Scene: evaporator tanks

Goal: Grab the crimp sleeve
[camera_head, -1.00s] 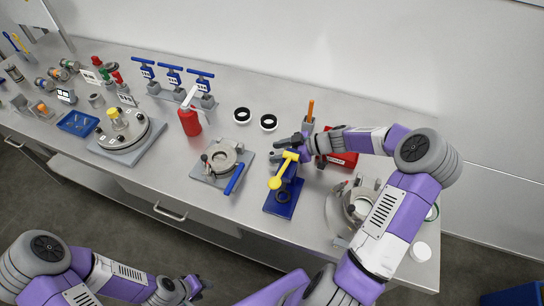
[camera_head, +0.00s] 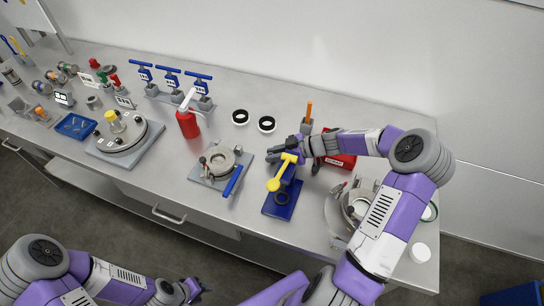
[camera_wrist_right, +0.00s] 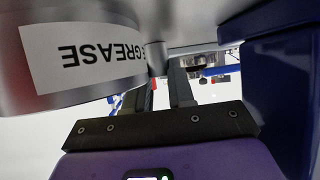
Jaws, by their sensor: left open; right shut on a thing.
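My right gripper (camera_head: 272,156) is beside the top of the blue press with the yellow lever (camera_head: 282,180). In the right wrist view its two fingers (camera_wrist_right: 163,88) are close together, with a small grey cylinder (camera_wrist_right: 157,57) at the tips. It looks like the crimp sleeve, but its ends are hidden and I cannot be sure. The head view does not show what is held. My left gripper (camera_head: 195,288) is open and empty, low in front of the bench.
A red box (camera_head: 341,161) lies behind the right wrist. A clamp plate (camera_head: 218,163) and red bottle (camera_head: 188,122) stand left of the press.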

